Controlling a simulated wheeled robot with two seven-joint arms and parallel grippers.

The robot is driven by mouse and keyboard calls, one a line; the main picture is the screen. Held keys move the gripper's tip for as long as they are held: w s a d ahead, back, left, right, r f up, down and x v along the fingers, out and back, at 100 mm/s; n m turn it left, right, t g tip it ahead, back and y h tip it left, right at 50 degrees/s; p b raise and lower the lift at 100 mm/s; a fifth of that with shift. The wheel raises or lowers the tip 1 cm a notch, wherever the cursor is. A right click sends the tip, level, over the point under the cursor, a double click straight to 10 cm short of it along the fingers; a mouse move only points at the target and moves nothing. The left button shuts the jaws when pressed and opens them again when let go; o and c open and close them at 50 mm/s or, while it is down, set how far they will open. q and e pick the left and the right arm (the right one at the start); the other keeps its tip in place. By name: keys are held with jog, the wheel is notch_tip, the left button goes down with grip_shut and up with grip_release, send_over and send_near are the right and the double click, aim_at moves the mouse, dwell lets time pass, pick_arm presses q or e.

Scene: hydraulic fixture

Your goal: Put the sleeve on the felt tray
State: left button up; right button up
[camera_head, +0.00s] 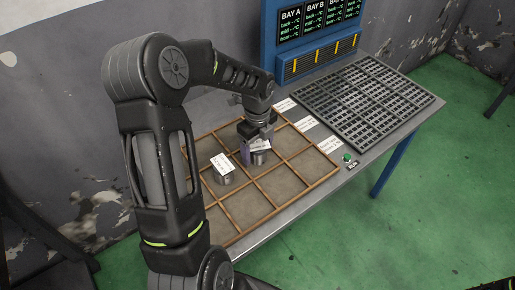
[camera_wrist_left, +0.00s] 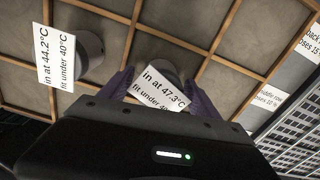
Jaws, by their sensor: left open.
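The felt tray (camera_head: 280,184) is a wood-framed grid of brownish compartments on the bench. A grey metal sleeve (camera_head: 260,158) stands in a back compartment, with a white tag reading "in at 47.3°C, fit under 40"; the sleeve also shows in the left wrist view (camera_wrist_left: 157,69). My left gripper (camera_head: 257,150) is open, its purple fingers (camera_wrist_left: 160,95) on either side of this sleeve. Whether they touch it I cannot tell. A second sleeve (camera_head: 225,178), tagged "in at 44.2°C, fit under 40°C", stands in a compartment to the left. My right gripper is not in view.
A dark slotted rack (camera_head: 365,98) lies on the bench to the right of the tray. A blue panel (camera_head: 315,40) with bay readouts stands behind it. A green button (camera_head: 347,157) sits at the bench's front edge. White cards (camera_head: 306,123) lie between tray and rack.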

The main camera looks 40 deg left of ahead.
aim_at(258, 144)
pick_arm(q)
notch_tip(258, 144, up, 12)
jog(key=p, duration=0.9)
jog(key=shift+r+p, duration=0.15)
jog(key=shift+p, duration=0.2)
